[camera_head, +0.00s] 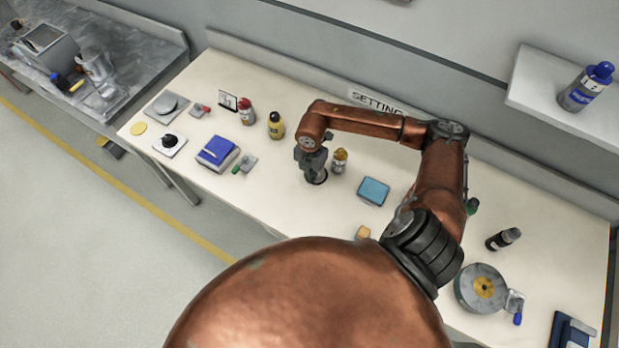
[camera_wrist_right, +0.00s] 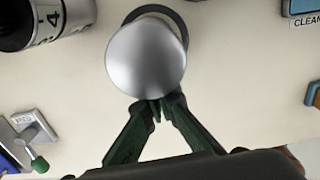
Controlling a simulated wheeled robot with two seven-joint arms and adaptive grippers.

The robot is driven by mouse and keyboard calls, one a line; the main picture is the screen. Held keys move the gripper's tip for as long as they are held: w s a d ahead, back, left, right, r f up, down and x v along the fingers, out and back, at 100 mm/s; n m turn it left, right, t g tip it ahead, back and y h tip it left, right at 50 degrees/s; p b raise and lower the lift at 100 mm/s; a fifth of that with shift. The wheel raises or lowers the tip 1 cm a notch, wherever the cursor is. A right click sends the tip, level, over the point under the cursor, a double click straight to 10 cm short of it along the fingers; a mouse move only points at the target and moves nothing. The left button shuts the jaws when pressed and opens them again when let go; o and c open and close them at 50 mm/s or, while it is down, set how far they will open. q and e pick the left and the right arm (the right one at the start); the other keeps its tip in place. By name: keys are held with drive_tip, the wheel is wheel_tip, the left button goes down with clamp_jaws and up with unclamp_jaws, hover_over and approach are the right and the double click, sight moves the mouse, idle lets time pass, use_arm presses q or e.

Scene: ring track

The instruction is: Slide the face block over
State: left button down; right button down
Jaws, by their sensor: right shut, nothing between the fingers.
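Behind that piece shows part of the dark ring (camera_wrist_right: 172,15). No face marking shows on it, and I cannot tell whether it is the face block. A small orange-tan block (camera_head: 363,232) lies nearer the front edge. My left gripper is not in view.
A round grey disc (camera_head: 481,288) is at the table's right.

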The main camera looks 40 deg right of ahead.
drive_tip(key=shift+s+a, duration=0.15)
drive_tip(key=shift+a, duration=0.35)
drive_tip(key=a, duration=0.1)
drive_tip(key=s+a+p, duration=0.1)
drive_tip(key=shift+s+a+r, duration=0.1)
drive_tip(key=shift+a, duration=0.3)
wheel_tip(320, 180, up, 10)
drive_tip(key=shift+s+d, duration=0.1)
